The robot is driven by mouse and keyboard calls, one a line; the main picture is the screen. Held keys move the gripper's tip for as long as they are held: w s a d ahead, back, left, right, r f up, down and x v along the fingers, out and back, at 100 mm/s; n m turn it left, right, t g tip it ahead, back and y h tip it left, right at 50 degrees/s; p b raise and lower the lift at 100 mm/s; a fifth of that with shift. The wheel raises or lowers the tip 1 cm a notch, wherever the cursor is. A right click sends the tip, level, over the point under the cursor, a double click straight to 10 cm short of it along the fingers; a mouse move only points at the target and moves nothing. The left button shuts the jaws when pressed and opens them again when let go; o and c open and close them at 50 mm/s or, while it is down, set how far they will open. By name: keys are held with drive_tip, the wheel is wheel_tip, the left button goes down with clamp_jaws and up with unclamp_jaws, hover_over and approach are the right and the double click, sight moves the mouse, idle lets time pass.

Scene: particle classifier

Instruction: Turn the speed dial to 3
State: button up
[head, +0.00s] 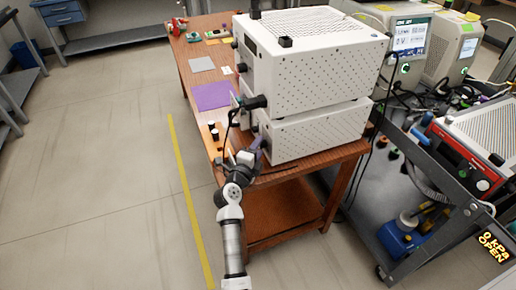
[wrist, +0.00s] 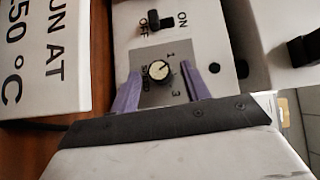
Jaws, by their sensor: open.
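The speed dial (wrist: 160,71) is a small round black knob with a pale top, on a grey plate on a white panel in the wrist view. The marks 1 and 3 show to its right, and its pointer line seems to lean toward the 1. My gripper (wrist: 160,69) is open, with one purple finger on each side of the dial. I cannot tell whether the fingers touch it. In the head view, my gripper (head: 250,158) is at the front of the lower white box (head: 310,135), and the dial is hidden.
An ON/OFF switch (wrist: 155,20) sits above the dial. A printed sign (wrist: 40,50) stands left of the panel. A larger white box (head: 315,70) is stacked above the lower one on the wooden table (head: 195,65). A grey cart (head: 400,160) stands to the right.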

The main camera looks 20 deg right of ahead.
drive_tip(key=shift+d, duration=0.1)
drive_tip(key=c, duration=1)
drive_tip(key=shift+f+b, duration=0.25)
drive_tip(key=shift+b, duration=0.35)
drive_tip(key=m+t+b, duration=0.1)
drive_tip(key=b, duration=0.1)
drive_tip(key=shift+f+h+b, duration=0.3)
drive_tip(key=shift+h+b, duration=0.05)
drive_tip(key=shift+h, duration=0.05)
drive_tip(key=shift+r+m+h+b, duration=0.25)
drive_tip(key=shift+m+h+b, duration=0.25)
drive_tip(key=shift+b, duration=0.6)
drive_tip(key=shift+r, duration=0.1)
drive_tip(key=o, duration=1)
